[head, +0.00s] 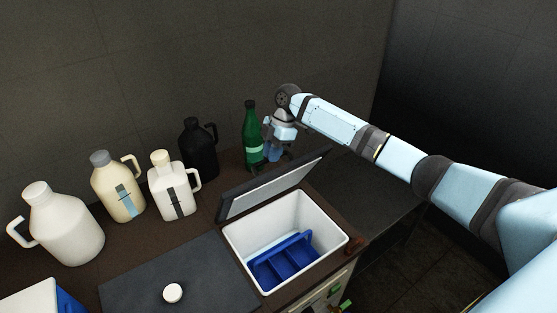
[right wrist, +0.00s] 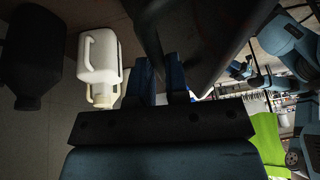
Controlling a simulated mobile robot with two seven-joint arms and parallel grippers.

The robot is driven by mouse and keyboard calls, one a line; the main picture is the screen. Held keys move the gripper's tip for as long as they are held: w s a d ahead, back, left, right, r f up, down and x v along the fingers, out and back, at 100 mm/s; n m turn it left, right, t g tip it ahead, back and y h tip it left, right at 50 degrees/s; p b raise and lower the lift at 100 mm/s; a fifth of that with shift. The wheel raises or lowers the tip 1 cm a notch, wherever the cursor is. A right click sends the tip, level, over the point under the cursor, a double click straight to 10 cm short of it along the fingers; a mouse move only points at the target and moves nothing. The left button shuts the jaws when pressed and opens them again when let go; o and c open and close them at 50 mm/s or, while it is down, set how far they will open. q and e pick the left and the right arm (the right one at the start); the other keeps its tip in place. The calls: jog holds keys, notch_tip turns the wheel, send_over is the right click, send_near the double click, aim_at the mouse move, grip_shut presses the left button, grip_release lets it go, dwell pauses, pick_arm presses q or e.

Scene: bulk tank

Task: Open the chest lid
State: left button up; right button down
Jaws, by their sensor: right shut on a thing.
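The chest (head: 232,243) is a white-lined box set in the counter. Its lid (head: 272,190) stands raised and tilted at the back, so the inside shows, with a blue divided tray (head: 285,262) in it. My right gripper (head: 284,160) is at the lid's far upper edge, its fingertips partly hidden by the lid. In the right wrist view the two blue fingers (right wrist: 158,80) are shut on the dark lid edge (right wrist: 150,35), which runs down between them. My left gripper is not in view.
A green bottle (head: 252,138) stands close to the left of my right gripper. A black jug (head: 198,150) and several pale jugs (head: 118,188) line the wall. A dark panel with a white knob (head: 172,293) lies left of the chest.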

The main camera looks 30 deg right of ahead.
jog(key=w+a+g+b, duration=0.1)
jog(key=w+g+b, duration=0.2)
jog(key=w, duration=0.6)
jog(key=shift+w+f+m+b, duration=0.2)
jog(key=shift+f+m+b, duration=0.1)
jog(key=shift+b, duration=0.2)
jog(key=shift+r, duration=0.1)
jog(key=c, duration=1.3)
grip_release()
jog(key=shift+w, duration=0.15)
jog(key=shift+o, duration=0.9)
jog(key=shift+w+f, duration=0.2)
jog(key=shift+w, duration=0.15)
jog(key=b+v, duration=0.2)
jog(key=v, duration=1)
